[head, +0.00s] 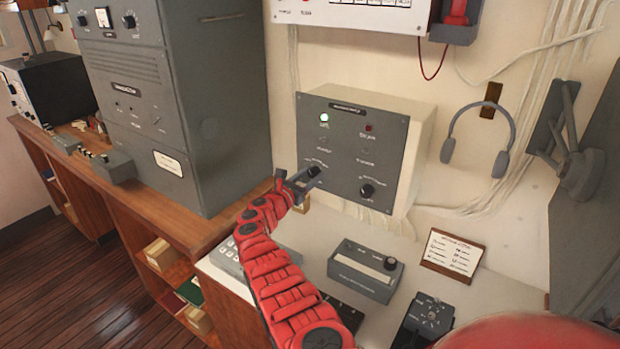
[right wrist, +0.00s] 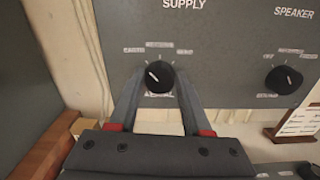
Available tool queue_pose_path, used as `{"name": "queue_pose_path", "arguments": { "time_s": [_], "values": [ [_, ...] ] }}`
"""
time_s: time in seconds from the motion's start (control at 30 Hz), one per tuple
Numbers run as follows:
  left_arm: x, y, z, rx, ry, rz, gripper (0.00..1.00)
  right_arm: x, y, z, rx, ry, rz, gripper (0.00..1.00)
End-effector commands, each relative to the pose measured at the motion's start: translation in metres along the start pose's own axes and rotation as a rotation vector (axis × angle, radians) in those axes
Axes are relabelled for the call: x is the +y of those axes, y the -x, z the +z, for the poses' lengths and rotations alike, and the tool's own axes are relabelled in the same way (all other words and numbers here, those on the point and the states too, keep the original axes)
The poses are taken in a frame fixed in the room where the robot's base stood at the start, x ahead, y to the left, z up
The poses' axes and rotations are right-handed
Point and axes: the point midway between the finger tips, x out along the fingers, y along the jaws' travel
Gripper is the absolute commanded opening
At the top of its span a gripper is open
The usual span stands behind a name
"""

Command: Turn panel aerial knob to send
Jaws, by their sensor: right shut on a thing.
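A grey panel (head: 345,150) on the wall carries a green light, a dark red light and two black knobs along its lower part. My right gripper (head: 305,182) reaches the left knob (head: 314,171). In the right wrist view its fingers (right wrist: 158,84) are shut on the sides of that black knob (right wrist: 159,77). The knob's white mark points to the upper left. Small labels surround the knob; I cannot read them clearly. The right knob (head: 367,190) is free, and it also shows in the right wrist view (right wrist: 284,80). My left gripper is not in view.
A tall grey cabinet (head: 222,100) stands close left of the panel. Below are a grey box (head: 365,270), a framed card (head: 453,255) and a black key-like device (head: 425,320) on the white desk. Headphones (head: 478,140) hang to the right.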

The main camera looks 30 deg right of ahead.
Motion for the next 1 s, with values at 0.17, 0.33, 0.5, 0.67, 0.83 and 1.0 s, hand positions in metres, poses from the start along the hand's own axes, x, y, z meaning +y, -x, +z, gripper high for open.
{"name": "queue_pose_path", "arguments": {
  "time_s": [0.17,0.33,0.5,0.67,0.83,1.0],
  "values": [
    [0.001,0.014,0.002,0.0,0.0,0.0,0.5,-0.001,0.001,-0.005,-0.001,-0.116,0.001,0.0],
    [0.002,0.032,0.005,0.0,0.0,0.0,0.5,-0.001,0.001,-0.007,-0.001,-0.271,0.002,0.0],
    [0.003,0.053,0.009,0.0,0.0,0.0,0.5,-0.002,0.001,-0.007,-0.002,-0.436,0.002,0.0],
    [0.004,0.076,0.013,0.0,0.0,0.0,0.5,-0.002,0.001,-0.009,0.0,-0.586,0.002,0.0],
    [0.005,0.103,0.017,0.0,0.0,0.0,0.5,-0.004,0.0,-0.01,-0.001,-0.749,0.0,0.0],
    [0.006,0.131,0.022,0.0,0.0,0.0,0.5,-0.004,0.0,-0.011,0.001,-0.911,0.0,0.0]
  ]
}}
